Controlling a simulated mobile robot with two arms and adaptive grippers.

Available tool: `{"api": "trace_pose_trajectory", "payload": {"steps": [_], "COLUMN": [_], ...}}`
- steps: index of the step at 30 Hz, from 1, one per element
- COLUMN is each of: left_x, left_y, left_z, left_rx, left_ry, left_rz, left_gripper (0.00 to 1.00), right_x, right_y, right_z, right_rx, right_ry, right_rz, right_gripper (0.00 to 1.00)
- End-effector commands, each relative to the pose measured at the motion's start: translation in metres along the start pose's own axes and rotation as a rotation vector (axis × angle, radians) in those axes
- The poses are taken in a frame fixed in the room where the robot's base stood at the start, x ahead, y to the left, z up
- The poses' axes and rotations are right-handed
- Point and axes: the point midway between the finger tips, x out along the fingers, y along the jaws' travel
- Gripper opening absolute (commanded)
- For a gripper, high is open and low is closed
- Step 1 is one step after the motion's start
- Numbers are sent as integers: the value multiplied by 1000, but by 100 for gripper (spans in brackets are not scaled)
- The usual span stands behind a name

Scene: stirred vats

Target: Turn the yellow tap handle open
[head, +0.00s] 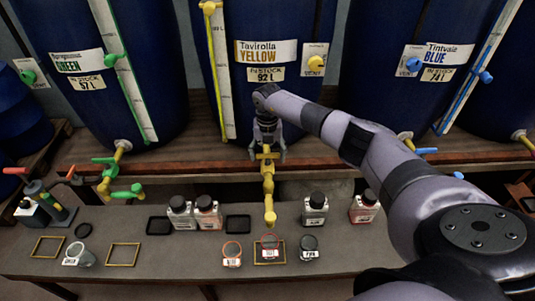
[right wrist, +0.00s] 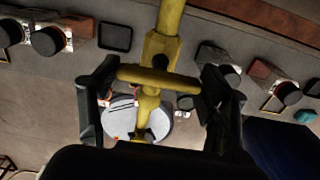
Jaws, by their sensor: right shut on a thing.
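The yellow tap (head: 268,188) comes out below the vat labelled Tavirolla YELLOW (head: 266,90). Its spout points down over a small labelled jar (head: 269,245). The yellow tap handle (right wrist: 158,79) is a short bar lying crosswise to the yellow pipe in the right wrist view. My right gripper (head: 266,156) is at the handle from above, its two fingers at the bar's two ends. In the right wrist view the right gripper (right wrist: 158,92) is closed around the bar. Part of the handle is hidden by the fingers in the head view. My left gripper is not in view.
A green tap (head: 125,192) stands to the left, and a blue tap handle (head: 426,151) is at the right behind my right arm. Bottles (head: 315,208) and small jars (head: 309,246) stand on the grey bench (head: 180,256) beside the yellow spout. A yellow frame (head: 123,256) lies empty there.

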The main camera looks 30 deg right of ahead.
Motion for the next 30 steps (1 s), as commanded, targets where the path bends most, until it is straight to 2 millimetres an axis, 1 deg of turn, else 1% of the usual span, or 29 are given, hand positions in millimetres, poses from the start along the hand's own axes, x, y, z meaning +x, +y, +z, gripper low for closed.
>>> {"api": "trace_pose_trajectory", "payload": {"steps": [1,5,14,20,30], "left_x": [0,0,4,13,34], "left_y": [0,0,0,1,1], "left_z": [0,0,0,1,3], "left_rx": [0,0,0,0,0], "left_ry": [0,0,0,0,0], "left_rz": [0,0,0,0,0], "left_gripper": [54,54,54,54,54], "right_x": [0,0,0,2,2], "right_y": [0,0,0,0,0], "right_z": [0,0,1,1,1], "right_rx": [0,0,-42,-154,-461], "right_ry": [0,0,-1,-3,-4], "right_rz": [0,0,0,0,-1], "right_gripper": [50,42,42,42,42]}}
